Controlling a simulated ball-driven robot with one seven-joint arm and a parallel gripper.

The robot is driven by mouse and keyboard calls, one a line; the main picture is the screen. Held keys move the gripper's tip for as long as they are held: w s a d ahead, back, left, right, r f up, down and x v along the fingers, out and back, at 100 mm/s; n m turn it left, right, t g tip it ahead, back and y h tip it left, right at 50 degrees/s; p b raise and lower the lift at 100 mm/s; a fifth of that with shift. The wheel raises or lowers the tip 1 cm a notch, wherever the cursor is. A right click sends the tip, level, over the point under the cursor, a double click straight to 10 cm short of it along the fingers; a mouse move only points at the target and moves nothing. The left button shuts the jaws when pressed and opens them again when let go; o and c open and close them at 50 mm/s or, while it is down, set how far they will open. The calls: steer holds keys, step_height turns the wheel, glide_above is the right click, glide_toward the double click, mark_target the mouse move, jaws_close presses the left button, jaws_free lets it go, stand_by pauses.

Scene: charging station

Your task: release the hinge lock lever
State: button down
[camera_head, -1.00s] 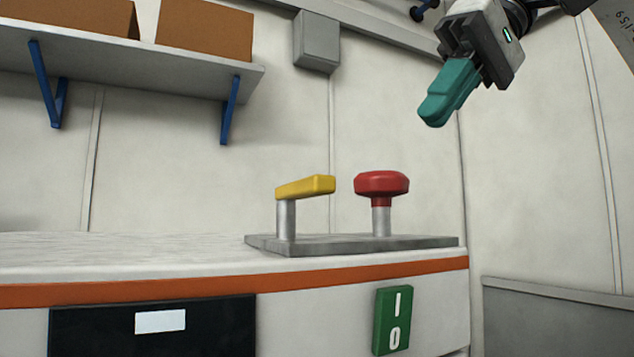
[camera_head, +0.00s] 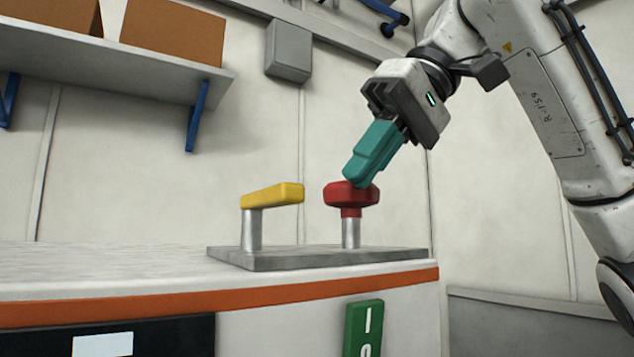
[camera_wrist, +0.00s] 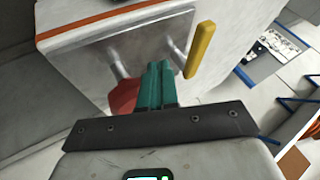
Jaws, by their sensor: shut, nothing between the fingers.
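A yellow lever (camera_head: 272,195) sits on a grey post on a metal plate (camera_head: 320,259) on the counter; its handle points right. A red knob (camera_head: 350,194) stands on a second post to its right. My gripper (camera_head: 357,180) is shut and empty, its teal fingers slanting down to the left. Its tips overlap the knob's top in the head view; whether they touch it I cannot tell. In the wrist view the teal fingers (camera_wrist: 158,80) hide part of the red knob (camera_wrist: 123,97), and the yellow lever (camera_wrist: 200,48) is to their right.
A shelf with brown boxes (camera_head: 172,35) is at upper left. A grey box (camera_head: 288,51) hangs on the wall. The counter's left is clear.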

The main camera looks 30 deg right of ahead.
steer(key=x, duration=0.3)
steer(key=shift+f, duration=0.15)
steer(key=a+p, duration=0.1)
steer(key=a, duration=0.1)
steer(key=shift+a, duration=1.1)
